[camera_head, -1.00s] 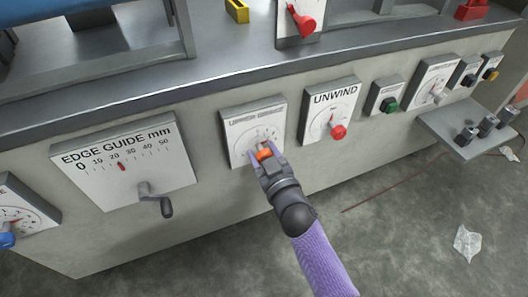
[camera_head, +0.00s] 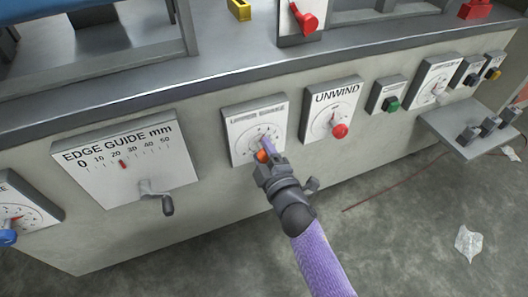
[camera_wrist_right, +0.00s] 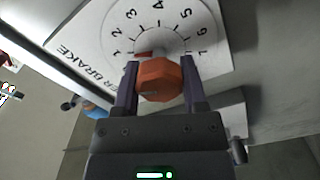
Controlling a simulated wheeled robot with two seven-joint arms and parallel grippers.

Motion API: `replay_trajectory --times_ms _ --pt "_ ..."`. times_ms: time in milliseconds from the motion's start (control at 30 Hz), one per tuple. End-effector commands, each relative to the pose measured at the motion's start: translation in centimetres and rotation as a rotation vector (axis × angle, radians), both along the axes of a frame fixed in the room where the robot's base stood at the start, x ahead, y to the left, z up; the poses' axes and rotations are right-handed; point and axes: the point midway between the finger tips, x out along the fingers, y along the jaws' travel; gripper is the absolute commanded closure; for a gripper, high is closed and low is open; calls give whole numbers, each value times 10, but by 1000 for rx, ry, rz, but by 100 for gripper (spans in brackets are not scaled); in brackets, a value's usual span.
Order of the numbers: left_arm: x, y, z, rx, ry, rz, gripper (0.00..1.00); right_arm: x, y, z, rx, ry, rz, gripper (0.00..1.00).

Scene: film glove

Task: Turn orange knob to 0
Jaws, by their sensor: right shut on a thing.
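The orange knob (camera_head: 262,156) is on the white upper brake dial panel (camera_head: 240,122), on the machine's front face. My right gripper (camera_head: 266,150) is shut on this knob, with its arm coming up from the lower right. In the right wrist view the faceted orange knob (camera_wrist_right: 160,82) sits between the two purple-grey fingers, one on each side. A red pointer (camera_wrist_right: 144,54) behind the knob points left, close to the 1 mark. Numbers 1 to 7 show around the dial; the 0 is hidden. My left gripper is not in view.
The unwind panel (camera_head: 346,97) with a red knob (camera_head: 340,131) is just right of the dial. The edge guide panel (camera_head: 100,192) with a grey crank (camera_head: 165,203) is to the left. A small shelf (camera_head: 450,130) juts out at the right.

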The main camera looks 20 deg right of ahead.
Motion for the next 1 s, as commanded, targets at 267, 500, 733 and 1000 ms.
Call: replay_trajectory --times_ms 267,500,733,1000 --pt "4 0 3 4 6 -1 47 0 0 -2 -217 -5 0 100" --pt "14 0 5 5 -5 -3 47 0 1 -3 -344 -10 1 100" --pt "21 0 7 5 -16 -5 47 0 1 -3 -407 -12 1 100" --pt "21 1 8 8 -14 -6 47 0 1 -3 -425 -13 1 100"
